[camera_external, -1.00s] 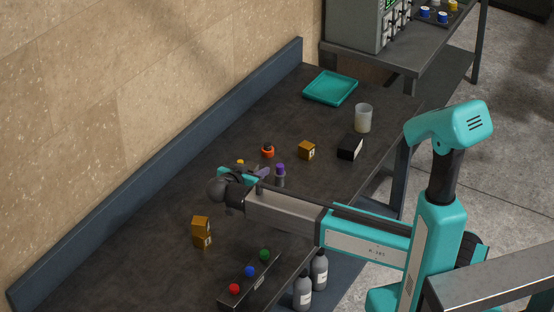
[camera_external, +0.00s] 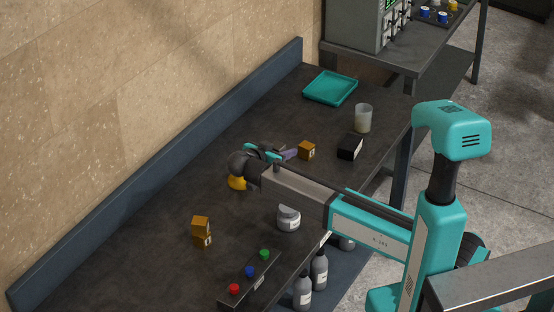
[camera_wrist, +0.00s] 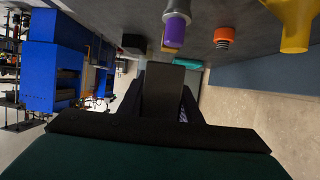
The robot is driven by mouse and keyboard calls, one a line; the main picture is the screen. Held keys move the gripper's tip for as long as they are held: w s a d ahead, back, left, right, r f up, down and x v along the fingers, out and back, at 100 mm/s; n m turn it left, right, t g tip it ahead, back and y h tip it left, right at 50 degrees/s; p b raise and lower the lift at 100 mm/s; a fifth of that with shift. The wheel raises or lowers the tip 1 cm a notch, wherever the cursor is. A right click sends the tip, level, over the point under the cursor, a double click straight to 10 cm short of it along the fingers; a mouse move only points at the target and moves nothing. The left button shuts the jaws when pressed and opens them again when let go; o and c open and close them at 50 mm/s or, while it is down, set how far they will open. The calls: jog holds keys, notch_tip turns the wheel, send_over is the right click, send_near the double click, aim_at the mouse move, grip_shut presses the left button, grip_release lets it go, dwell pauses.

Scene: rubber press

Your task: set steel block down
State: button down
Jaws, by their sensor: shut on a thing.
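A teal tray (camera_external: 330,88), a beaker (camera_external: 363,118) and a black box (camera_external: 350,147) stand farther back. A yellow funnel (camera_wrist: 292,22), an orange ring piece (camera_wrist: 223,38) and a purple-capped item (camera_wrist: 173,33) are near.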

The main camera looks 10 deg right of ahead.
jog(key=w+d+r, duration=0.1)
jog(key=w+d, duration=0.2)
jog(key=d, duration=1.4)
jog(key=w+d+r, duration=0.1)
jog(key=w+d, duration=0.1)
jog(key=d, duration=1.5)
jog(key=w+a+r+n+t+y, duration=0.2)
jog(key=a+r+n+t+y, duration=0.2)
jog(key=r+n+y, duration=0.5)
jog(key=shift+w+n+t+y, duration=0.4)
jog(key=shift+y, duration=0.2)
jog(key=shift+r, duration=0.1)
